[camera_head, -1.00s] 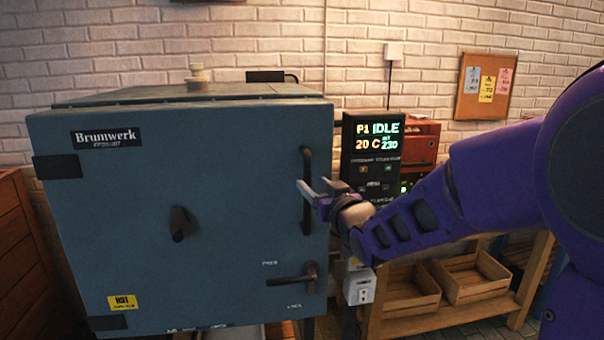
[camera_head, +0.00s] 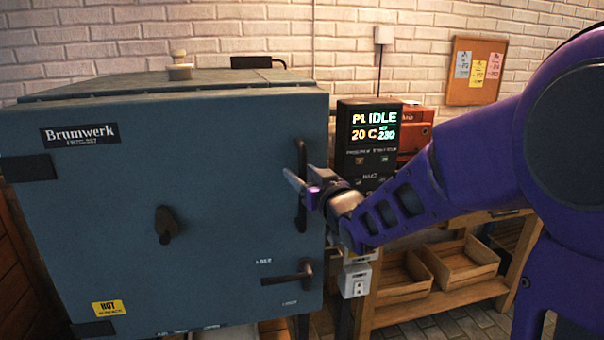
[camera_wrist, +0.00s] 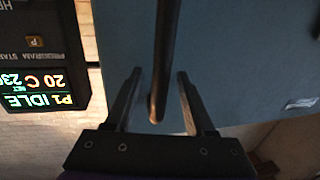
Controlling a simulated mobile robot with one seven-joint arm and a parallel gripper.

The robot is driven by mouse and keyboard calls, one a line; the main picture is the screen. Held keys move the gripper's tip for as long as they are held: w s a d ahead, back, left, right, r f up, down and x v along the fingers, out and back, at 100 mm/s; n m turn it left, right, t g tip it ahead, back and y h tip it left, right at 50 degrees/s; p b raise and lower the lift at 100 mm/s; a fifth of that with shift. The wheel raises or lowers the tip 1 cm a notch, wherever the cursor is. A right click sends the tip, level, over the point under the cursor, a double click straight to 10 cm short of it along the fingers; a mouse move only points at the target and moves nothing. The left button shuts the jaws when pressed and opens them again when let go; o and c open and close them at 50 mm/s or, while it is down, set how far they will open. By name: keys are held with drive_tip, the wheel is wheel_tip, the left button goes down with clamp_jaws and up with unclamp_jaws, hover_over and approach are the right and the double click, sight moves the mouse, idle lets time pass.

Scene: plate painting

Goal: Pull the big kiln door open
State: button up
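The big kiln door (camera_head: 100,220) is a blue-grey panel with a "Brumwerk" plate, and it looks closed in the head view. A dark vertical bar handle (camera_head: 301,185) stands on its right side. Below it is a dark lever latch (camera_head: 290,275), lying horizontal. My gripper (camera_head: 298,188) is at the bar handle. In the wrist view my gripper (camera_wrist: 158,100) is open, with the handle (camera_wrist: 164,60) between its two fingers and a gap showing on each side. The door face (camera_wrist: 240,60) lies behind the fingers.
A control panel (camera_head: 368,140) reading "P1 IDLE" stands right of the kiln, close to my arm. A wooden shelf with crates (camera_head: 460,265) is below it. A corkboard (camera_head: 477,70) hangs on the brick wall. Tiled floor shows at the lower right.

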clamp_jaws()
idle(1.3)
